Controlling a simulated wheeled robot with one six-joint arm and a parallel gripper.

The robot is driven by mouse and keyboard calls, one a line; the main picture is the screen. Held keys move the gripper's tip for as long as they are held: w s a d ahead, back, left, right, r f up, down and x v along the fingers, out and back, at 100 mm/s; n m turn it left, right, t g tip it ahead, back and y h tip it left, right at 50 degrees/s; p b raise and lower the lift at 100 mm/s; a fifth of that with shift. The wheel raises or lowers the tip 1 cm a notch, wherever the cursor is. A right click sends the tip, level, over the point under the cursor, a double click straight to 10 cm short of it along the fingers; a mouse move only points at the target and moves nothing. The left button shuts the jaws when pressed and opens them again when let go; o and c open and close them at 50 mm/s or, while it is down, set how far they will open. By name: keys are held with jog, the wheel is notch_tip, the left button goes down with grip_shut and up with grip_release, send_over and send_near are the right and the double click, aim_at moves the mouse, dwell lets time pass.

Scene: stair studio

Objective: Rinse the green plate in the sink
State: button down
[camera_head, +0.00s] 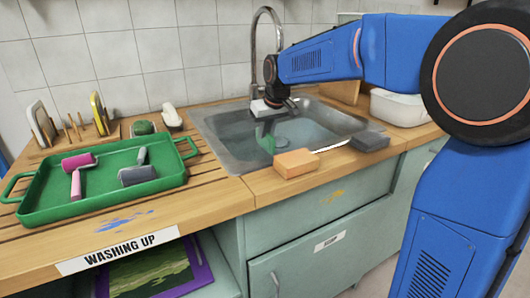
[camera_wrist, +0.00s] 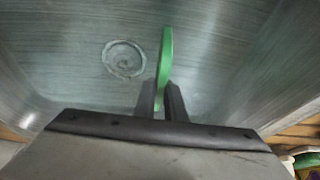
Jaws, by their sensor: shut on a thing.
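The green plate (camera_head: 265,137) is held on edge over the sink basin, below my gripper (camera_head: 276,112). In the wrist view the green plate (camera_wrist: 165,62) shows as a thin upright edge between the two dark fingers of my gripper (camera_wrist: 163,98), which are shut on it. The metal sink (camera_head: 221,136) is set in the wooden counter and seems to hold water. The round drain shows in the wrist view (camera_wrist: 125,58), just left of the plate. The tap (camera_head: 254,60) rises behind the basin; I cannot tell whether water runs from it.
An orange sponge (camera_head: 296,163) and a grey block (camera_head: 369,141) lie at the sink's front edge. A green tray (camera_head: 45,208) with paint rollers stands left. A wooden rack (camera_head: 75,132) with plates is behind it. A white tub (camera_head: 400,108) stands right of the sink.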

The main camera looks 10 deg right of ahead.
notch_tip(320, 180, up, 19)
jog(key=shift+f, duration=0.2)
dwell(2.1)
dwell(2.0)
jog(key=shift+r, duration=2)
